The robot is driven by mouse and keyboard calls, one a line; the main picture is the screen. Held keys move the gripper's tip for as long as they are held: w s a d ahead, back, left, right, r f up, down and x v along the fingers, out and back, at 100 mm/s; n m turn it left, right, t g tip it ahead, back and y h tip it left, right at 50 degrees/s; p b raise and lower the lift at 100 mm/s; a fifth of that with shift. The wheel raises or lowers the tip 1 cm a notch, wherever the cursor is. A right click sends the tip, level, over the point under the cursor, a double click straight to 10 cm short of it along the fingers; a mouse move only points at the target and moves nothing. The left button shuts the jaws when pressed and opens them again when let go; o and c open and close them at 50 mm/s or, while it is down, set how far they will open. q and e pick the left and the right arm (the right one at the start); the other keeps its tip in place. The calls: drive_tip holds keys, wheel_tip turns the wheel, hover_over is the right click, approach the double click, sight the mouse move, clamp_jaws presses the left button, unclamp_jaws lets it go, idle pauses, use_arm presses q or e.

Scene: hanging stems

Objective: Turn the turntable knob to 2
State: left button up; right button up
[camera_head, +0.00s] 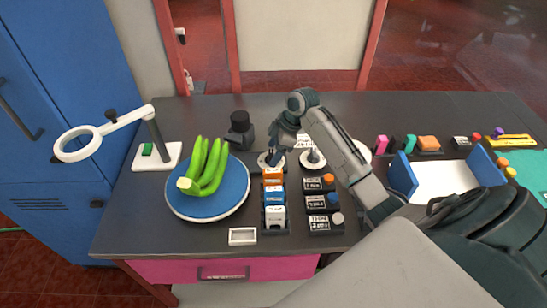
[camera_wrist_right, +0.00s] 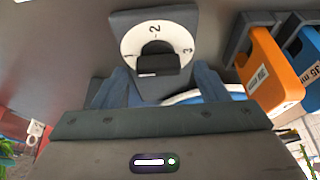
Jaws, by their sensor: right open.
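The turntable (camera_head: 208,207) is a round blue disc with a pale rim, carrying green, finger-like produce; a piece of its rim shows in the right wrist view (camera_wrist_right: 205,96). A black knob (camera_wrist_right: 157,65) sits on a white dial (camera_wrist_right: 135,40) marked 1 at left, 2 at top and 3 at right. Which number the knob points to is unclear. My right gripper (camera_head: 272,158) is open over this dial. In the right wrist view its fingers (camera_wrist_right: 162,82) stand on either side of the knob; contact cannot be told. My left gripper is not in view.
A second white dial (camera_head: 312,159) stands just right of my gripper. Orange and blue labelled boxes (camera_head: 273,190) and several black button boxes (camera_head: 320,203) stand in front. A ring stand (camera_head: 157,155) is at left, a black device (camera_head: 240,130) behind.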

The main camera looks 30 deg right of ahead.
drive_tip(key=shift+w+a+f, duration=0.1)
drive_tip(key=shift+w+f, duration=0.15)
drive_tip(key=shift+f, duration=0.2)
drive_tip(key=shift+s, duration=0.1)
drive_tip(key=shift+r, duration=0.1)
drive_tip(key=shift+c, duration=1.1)
drive_tip(key=c, duration=0.8)
drive_tip(key=shift+o, duration=0.2)
